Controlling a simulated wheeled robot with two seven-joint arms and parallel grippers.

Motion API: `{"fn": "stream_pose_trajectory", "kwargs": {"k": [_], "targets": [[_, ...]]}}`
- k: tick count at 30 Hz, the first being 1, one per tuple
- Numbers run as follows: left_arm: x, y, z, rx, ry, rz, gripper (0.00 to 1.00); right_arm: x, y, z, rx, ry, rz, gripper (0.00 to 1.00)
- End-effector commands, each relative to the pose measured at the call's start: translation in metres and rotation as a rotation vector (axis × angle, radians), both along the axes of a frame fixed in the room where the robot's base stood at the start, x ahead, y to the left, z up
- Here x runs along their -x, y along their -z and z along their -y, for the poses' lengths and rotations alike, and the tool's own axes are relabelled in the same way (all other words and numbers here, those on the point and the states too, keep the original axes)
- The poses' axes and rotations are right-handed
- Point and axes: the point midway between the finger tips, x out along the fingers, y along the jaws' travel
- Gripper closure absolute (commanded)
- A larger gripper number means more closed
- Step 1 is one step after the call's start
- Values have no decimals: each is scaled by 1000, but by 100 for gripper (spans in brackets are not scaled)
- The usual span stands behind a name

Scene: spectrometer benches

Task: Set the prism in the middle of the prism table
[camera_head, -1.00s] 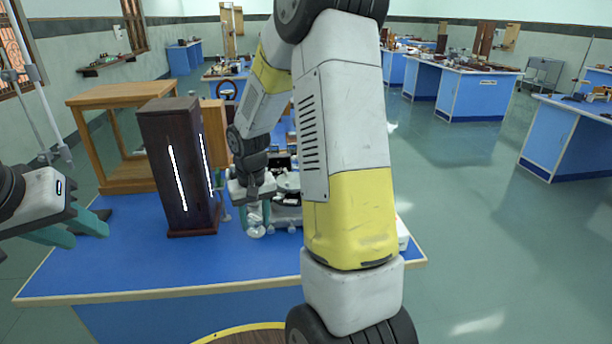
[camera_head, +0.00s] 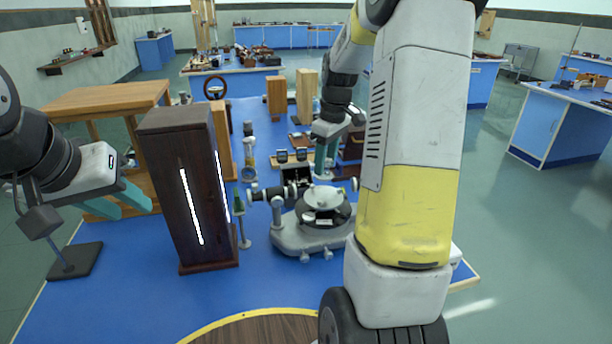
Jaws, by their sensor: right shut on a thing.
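The spectrometer (camera_head: 300,237) stands on the blue bench, with a grey base and a round dark prism table (camera_head: 340,212) on top. My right gripper (camera_head: 325,165) points down above the back of the prism table. It is shut on the prism, whose clear glass is hard to make out against the pale surface between the teal fingertips and the table. I cannot tell whether the prism touches the table. My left gripper (camera_head: 128,200) is open and empty at the left, beside the tall dark lamp box.
The dark lamp box (camera_head: 168,190) with bright slits stands left of the spectrometer. A small stand (camera_head: 243,225) is between them. Wooden blocks (camera_head: 305,97) and instruments stand behind. My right forearm hides the bench's right part. The bench front is mostly clear.

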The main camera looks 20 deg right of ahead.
Motion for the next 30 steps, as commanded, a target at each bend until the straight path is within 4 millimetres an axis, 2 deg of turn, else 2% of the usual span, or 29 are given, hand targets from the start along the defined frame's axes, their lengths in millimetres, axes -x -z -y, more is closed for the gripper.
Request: {"fn": "stream_pose_trajectory", "kwargs": {"k": [3, 8, 15, 26, 27, 30], "targets": [[0, 0, 0, 0, 0, 0, 64, 1, 19, 0, -1, 1, -2, 100], [0, 0, 0, 0, 0, 0, 64, 0, 30, 0, 0, 1, 0, 100], [0, 0, 0, 0, 0, 0, 64, 0, 61, 0, 1, 1, -1, 100], [0, 0, 0, 0, 0, 0, 64, 0, 66, 0, 1, 1, 1, 100], [0, 0, 0, 0, 0, 0, 64, 0, 66, 0, 0, 1, 1, 52], [0, 0, 0, 0, 0, 0, 64, 0, 66, 0, 0, 1, 1, 36]]}}
